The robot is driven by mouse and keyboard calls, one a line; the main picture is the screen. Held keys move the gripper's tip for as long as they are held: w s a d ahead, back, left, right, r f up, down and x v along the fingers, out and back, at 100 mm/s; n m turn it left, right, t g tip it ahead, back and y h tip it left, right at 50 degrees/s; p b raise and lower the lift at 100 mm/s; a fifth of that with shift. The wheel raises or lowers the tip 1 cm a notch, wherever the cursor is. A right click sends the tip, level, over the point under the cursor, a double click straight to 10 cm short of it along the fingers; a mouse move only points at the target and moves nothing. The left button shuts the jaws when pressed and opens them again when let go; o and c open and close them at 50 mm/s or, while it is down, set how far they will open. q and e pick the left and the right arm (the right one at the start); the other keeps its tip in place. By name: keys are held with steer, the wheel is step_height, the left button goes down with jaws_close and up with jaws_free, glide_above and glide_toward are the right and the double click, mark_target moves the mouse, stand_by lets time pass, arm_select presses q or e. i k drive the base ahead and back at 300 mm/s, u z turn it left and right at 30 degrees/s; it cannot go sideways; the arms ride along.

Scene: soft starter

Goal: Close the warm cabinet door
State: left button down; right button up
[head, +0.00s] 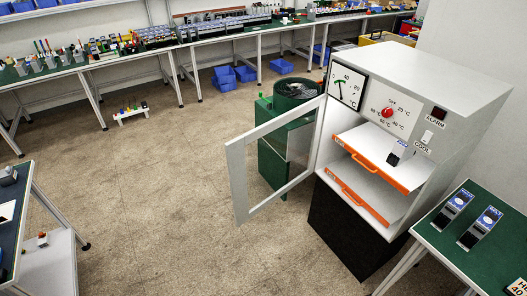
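The warm cabinet (463,84) is a light grey box on a black base at the right of the head view. Its door (239,182), a light frame around a clear pane, stands wide open, swung out to the left from the cabinet's left edge. Inside are two shelves with orange front edges and handles (358,201). A small grey and dark item (400,152) sits at the right of the upper shelf. The front panel carries a gauge (347,85), a red knob (387,112) and a switch (427,136). Neither of my grippers is in view.
A green machine (273,160) stands behind the door. A green-topped table (478,254) with two labelled devices is close to the cabinet's right. Another table (36,213) is at the left edge. Long workbenches line the back. The floor (160,220) before the door is clear.

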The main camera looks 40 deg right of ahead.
mark_target(235, 152)
steer(key=i, duration=3.5)
steer(key=z, duration=3.5)
